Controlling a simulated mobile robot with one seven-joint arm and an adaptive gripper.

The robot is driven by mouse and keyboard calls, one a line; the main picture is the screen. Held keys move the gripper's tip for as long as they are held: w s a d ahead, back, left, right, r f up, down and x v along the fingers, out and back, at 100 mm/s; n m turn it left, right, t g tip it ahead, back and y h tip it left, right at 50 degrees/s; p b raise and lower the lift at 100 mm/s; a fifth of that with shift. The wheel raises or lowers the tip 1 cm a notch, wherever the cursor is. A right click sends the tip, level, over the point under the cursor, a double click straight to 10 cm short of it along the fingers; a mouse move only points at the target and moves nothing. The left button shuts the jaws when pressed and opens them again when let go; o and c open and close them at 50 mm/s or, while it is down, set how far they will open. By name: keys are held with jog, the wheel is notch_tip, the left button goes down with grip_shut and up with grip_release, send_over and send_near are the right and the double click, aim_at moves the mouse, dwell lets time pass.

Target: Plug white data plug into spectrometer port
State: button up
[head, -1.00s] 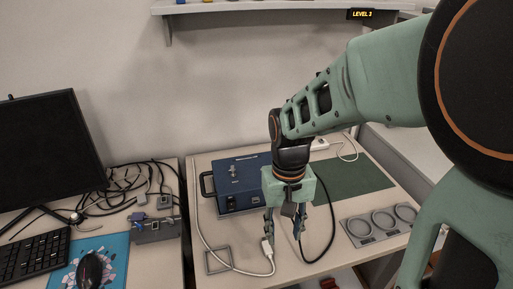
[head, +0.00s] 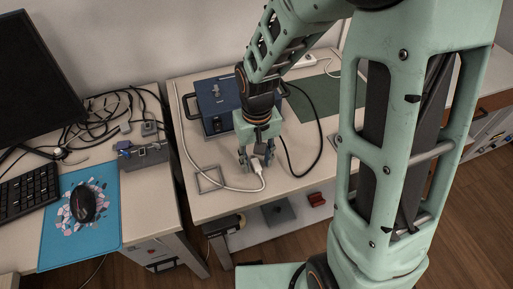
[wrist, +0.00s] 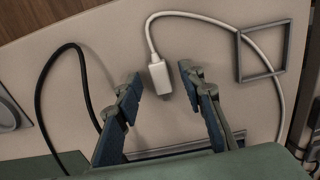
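The white data plug (head: 257,165) lies on the table at the end of a white cable. It also shows in the wrist view (wrist: 160,76), lying between and slightly beyond my two fingertips. My gripper (head: 254,158) is open and points down at the plug; in the wrist view (wrist: 162,85) there is a gap on both sides of the plug. The spectrometer appears to be the blue box (head: 232,92) behind my gripper. A round fitting (head: 216,124) shows on its front; I cannot tell whether this is the port. My wrist hides part of the box.
A grey square frame (wrist: 240,58) lies near the white cable. A black cable (head: 321,140) loops on the right side of the table, near a dark green mat (head: 318,97). The table's front edge is close to the plug. A lower shelf holds a red item (head: 316,199).

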jog(key=shift+f, duration=0.3)
jog(key=shift+c, duration=0.6)
grip_shut()
jog(key=c, duration=0.7)
grip_release()
grip_shut()
jog(key=shift+r, duration=0.1)
jog(key=shift+r+p, duration=1.45)
jog(key=shift+r, duration=0.2)
